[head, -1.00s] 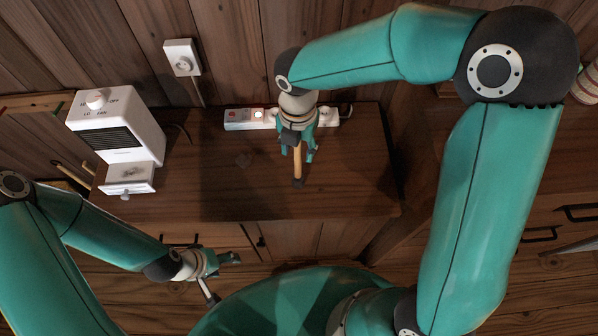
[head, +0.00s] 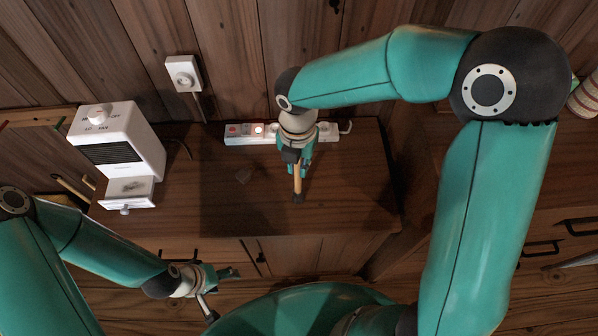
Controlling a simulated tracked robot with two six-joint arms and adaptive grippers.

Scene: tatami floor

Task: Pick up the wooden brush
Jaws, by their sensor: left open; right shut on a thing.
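The wooden brush (head: 297,178) shows as a light wooden handle with a dark lower end. It points down toward the front from my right gripper (head: 298,166), over the wooden cabinet top. My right gripper is shut on it, and the fingers hide its upper part. I cannot tell whether its dark end touches the surface. My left gripper (head: 222,289) is open and empty, low in front of the cabinet.
A white heater-like box (head: 117,140) with a pulled-out drawer (head: 127,193) stands on the cabinet's left. A white power strip (head: 242,140) lies along the back, behind my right gripper. A wall socket (head: 184,74) is above. The cabinet top (head: 350,190) is clear at right.

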